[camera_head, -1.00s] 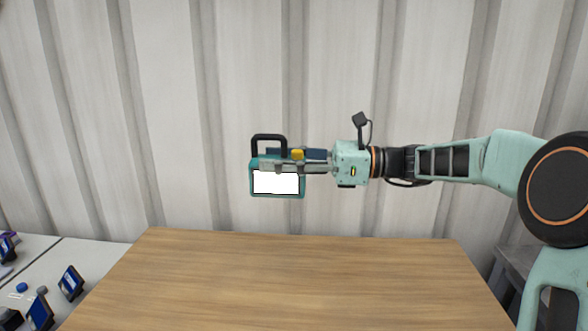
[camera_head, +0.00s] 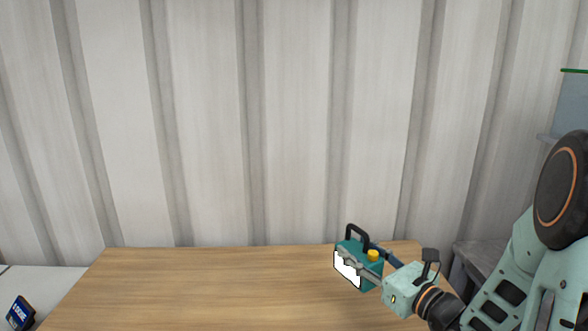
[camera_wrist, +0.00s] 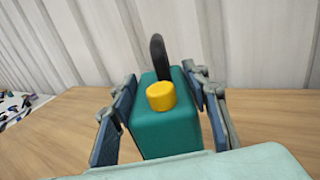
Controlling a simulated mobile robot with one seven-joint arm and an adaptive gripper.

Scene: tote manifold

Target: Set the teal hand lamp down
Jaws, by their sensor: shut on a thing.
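The teal hand lamp (camera_head: 371,272) has a black handle on top, a yellow knob and a bright white face. It is upright over the right part of the wooden table (camera_head: 200,285). My gripper (camera_head: 360,266) is shut on the lamp, one finger on each side of its body. In the wrist view the lamp (camera_wrist: 168,130) sits between my two fingers (camera_wrist: 160,115), with the knob towards me. I cannot tell whether the lamp's underside touches the table; its base is partly hidden.
The tabletop left of the lamp is bare. A ribbed wall (camera_head: 230,120) stands behind the table. A pale surface with a small dark blue boxed item (camera_head: 20,312) is at the lower left. A grey stand (camera_head: 480,262) is to the right of the table.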

